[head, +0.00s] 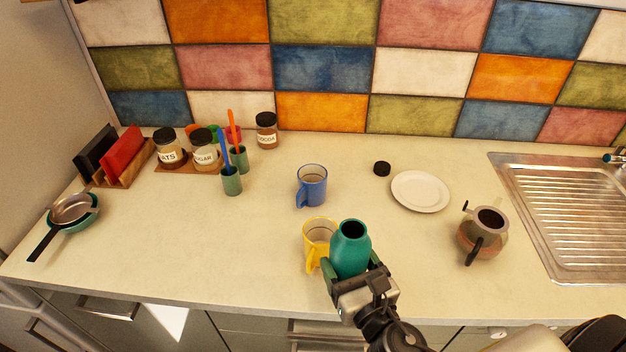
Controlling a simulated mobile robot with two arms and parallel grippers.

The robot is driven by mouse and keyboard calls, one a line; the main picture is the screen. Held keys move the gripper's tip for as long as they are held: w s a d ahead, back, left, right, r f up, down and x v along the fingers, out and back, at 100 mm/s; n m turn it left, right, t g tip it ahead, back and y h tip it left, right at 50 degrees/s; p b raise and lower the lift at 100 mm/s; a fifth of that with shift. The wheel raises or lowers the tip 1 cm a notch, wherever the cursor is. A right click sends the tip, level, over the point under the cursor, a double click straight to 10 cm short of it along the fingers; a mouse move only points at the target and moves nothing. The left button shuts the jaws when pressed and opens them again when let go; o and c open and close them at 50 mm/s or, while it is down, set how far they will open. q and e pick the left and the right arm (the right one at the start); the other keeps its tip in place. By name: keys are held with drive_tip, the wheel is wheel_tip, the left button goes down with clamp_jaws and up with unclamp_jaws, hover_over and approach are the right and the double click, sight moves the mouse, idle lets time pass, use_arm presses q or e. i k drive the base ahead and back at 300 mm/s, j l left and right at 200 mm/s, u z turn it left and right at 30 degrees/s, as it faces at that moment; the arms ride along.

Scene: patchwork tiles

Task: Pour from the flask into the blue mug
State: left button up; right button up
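The green flask (350,254) has an open mouth and is roughly upright near the counter's front edge. My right gripper (352,276) is shut around its lower body, reaching in from the bottom right. I cannot tell whether the flask's base touches the counter; the gripper hides it. The blue mug (313,188) stands upright on the counter behind the flask and slightly left, apart from it, with its handle toward the front left. A small black cap (382,168) lies on the counter right of the blue mug. My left gripper is not in view.
A yellow mug (317,236) stands close beside the flask on its left. Jars, cups with utensils and a pan (72,208) are left. The counter's left-middle is clear.

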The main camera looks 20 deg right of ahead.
sight(312, 179)
drive_tip(key=i+j+z, duration=0.1)
drive_tip(key=j+z, duration=0.2)
drive_tip(key=j, duration=0.5)
drive_tip(key=j+z, duration=0.3)
drive_tip(key=j, duration=0.5)
drive_tip(key=i+j+z, duration=0.5)
drive_tip(key=i+j, duration=0.1)
drive_tip(key=j, duration=0.05)
